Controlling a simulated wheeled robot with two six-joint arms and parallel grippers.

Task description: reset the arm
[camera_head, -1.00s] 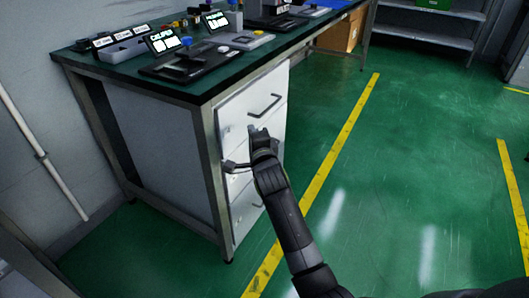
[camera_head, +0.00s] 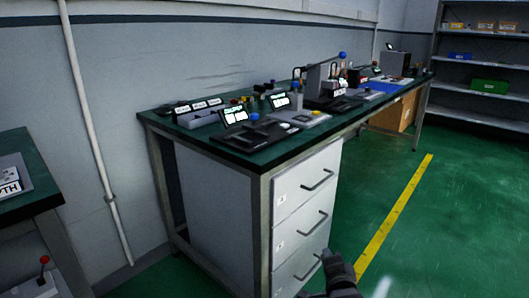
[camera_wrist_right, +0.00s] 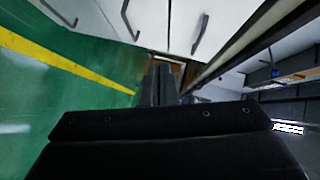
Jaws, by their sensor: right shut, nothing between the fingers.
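My right gripper (camera_head: 334,258) is at the bottom of the head view, in front of the lowest drawer of a white drawer cabinet (camera_head: 290,206). In the right wrist view my right gripper (camera_wrist_right: 159,72) points along the drawer fronts, its fingers together and empty. A gap to the drawer handles cannot be judged well. The cabinet's drawers look closed, with dark bar handles (camera_head: 318,180). My left gripper is not in view.
The cabinet is under a green-topped workbench (camera_head: 190,133) carrying small devices with displays (camera_head: 236,116). Another bench (camera_head: 22,170) stands at the left. Shelves (camera_head: 485,75) stand at the back right. Green floor (camera_head: 450,230) with a yellow line is clear on the right.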

